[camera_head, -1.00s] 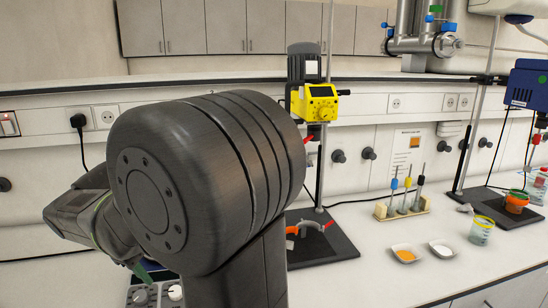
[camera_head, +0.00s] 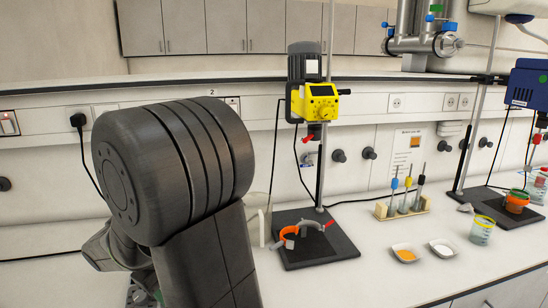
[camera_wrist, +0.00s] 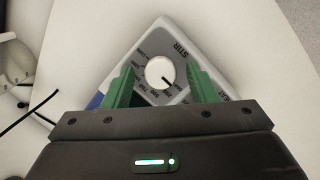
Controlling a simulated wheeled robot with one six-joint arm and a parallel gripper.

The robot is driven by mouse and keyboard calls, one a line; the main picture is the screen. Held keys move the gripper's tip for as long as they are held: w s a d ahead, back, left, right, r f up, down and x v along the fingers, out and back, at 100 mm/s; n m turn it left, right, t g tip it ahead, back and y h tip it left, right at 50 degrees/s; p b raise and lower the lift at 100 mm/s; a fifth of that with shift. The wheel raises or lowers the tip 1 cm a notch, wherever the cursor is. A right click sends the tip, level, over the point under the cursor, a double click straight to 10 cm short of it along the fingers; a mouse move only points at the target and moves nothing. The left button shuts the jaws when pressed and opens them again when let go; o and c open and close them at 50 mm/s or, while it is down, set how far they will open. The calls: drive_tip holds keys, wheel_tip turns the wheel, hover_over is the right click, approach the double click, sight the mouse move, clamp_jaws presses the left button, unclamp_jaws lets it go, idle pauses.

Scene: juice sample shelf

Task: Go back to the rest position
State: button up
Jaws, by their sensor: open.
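My gripper (camera_wrist: 160,88) shows in the wrist view with its two green fingers apart and nothing between them. Below it lies a grey device with a white knob (camera_wrist: 160,72) and the word STIR on its face. The fingers frame the knob from above; I cannot tell the gap in height. In the head view my dark arm fills the left middle, and the gripper is hidden behind it.
A yellow overhead stirrer (camera_head: 318,101) hangs on a stand with a black base plate (camera_head: 318,255). Two small dishes, one with orange powder (camera_head: 405,254), one with white (camera_head: 442,248), a yellow-rimmed beaker (camera_head: 482,231) and a wooden rack (camera_head: 402,209) stand right. The front bench is clear.

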drive_tip(key=m+g, duration=0.1)
drive_tip(key=m, duration=0.3)
drive_tip(key=shift+d+m+y+b, duration=0.1)
drive_tip(key=shift+m+y+b, duration=0.25)
drive_tip(key=shift+m+y, duration=0.05)
drive_tip(key=m, duration=0.3)
drive_tip(key=shift+d+y+b, duration=0.1)
drive_tip(key=shift+y+b, duration=0.3)
drive_tip(key=m+y+b, duration=0.1)
drive_tip(key=m+b, duration=0.1)
drive_tip(key=m, duration=0.3)
drive_tip(key=shift+g, duration=0.3)
drive_tip(key=shift+d+m+y+b, duration=0.1)
drive_tip(key=shift+m+y+b, duration=0.45)
drive_tip(key=shift+m, duration=0.85)
